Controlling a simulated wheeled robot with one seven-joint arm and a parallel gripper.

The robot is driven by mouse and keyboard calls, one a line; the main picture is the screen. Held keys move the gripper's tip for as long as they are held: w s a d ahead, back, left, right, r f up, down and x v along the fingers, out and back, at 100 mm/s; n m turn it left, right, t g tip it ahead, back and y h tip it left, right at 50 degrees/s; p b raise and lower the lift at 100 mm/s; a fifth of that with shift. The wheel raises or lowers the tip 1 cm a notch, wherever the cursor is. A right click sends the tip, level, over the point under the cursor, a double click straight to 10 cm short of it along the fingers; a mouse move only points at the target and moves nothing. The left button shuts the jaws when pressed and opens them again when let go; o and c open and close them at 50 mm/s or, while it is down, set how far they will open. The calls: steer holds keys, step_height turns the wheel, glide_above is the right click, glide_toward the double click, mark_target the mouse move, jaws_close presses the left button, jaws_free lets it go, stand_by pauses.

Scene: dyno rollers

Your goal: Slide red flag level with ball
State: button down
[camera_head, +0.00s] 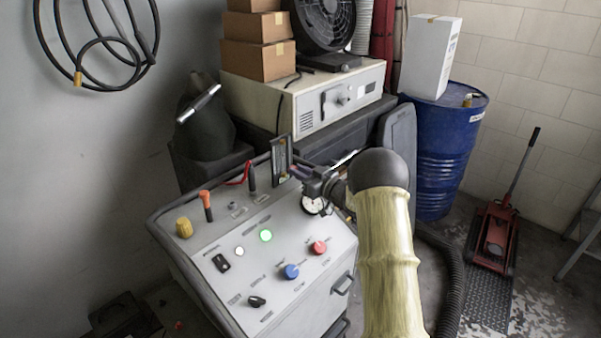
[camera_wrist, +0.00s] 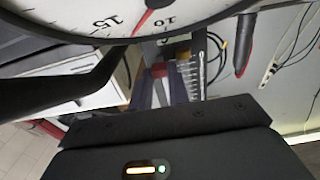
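An upright gauge with a dark frame (camera_head: 282,158) stands at the back right of the grey console. In the wrist view its pale tick-marked scale (camera_wrist: 199,65) shows beyond my fingers. A small red piece (camera_wrist: 159,70), which looks like the red flag, is beside the scale at my fingertips. I cannot tell whether they touch it. A yellowish part (camera_wrist: 183,54) is near it; I cannot make out the ball. My gripper (camera_head: 300,174) is close to the gauge's right side. Its fingers (camera_wrist: 166,84) look close together, but their gap is unclear.
A round dial (camera_head: 313,204) with a red needle is below my gripper and fills the top of the wrist view (camera_wrist: 140,18). A blue drum (camera_head: 447,150) stands right.

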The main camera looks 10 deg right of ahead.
step_height(320, 180, up, 6)
steer(key=p, duration=0.3)
steer(key=shift+r, duration=0.1)
steer(key=c, duration=1.6)
jaws_free()
steer(key=shift+d, duration=0.1)
steer(key=b+v, duration=0.2)
steer(key=v, duration=1.5)
steer(key=shift+s+b, duration=0.15)
steer(key=shift+b, duration=0.15)
